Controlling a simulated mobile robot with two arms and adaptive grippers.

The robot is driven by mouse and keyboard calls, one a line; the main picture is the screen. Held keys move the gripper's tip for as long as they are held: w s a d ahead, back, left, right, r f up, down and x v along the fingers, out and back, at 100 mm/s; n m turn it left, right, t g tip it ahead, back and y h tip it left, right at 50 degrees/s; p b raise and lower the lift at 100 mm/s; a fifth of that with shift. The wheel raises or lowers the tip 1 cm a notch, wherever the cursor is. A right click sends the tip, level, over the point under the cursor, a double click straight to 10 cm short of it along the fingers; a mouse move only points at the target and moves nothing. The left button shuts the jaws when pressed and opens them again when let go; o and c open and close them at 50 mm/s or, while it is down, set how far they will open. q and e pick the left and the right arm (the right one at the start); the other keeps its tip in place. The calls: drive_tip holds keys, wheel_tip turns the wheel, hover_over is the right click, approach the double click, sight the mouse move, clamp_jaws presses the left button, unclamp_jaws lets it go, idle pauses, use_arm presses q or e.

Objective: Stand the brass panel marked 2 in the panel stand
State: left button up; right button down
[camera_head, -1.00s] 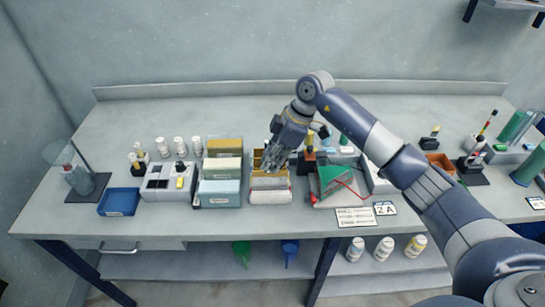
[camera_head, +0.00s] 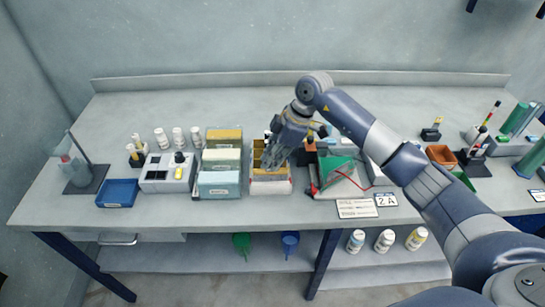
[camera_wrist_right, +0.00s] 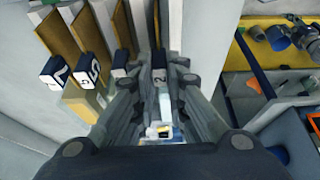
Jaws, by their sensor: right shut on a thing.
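My right gripper (camera_head: 272,162) reaches down over a yellow-sided box (camera_head: 270,187) in the middle of the bench. In the right wrist view my right gripper (camera_wrist_right: 160,125) is shut on the brass panel marked 2 (camera_wrist_right: 159,76), whose dark tag shows between the fingers. Most of this panel is hidden by the fingers. Other brass panels (camera_wrist_right: 65,45) with numbered tags stand in a row beside it, one tag reading 5. I cannot tell for sure which item is the panel stand. My left gripper is not in view.
Pale and tan boxes (camera_head: 219,184) stand close left of the gripper. A green wedge-shaped item (camera_head: 336,168) with a red wire is close on the right. A blue tray (camera_head: 118,192) and a grey slotted block (camera_head: 153,185) are further left. The bench's back strip is clear.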

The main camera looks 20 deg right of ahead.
drive_tip(key=c, duration=1.5)
unclamp_jaws()
drive_tip(key=shift+c, duration=0.2)
drive_tip(key=v, duration=1.2)
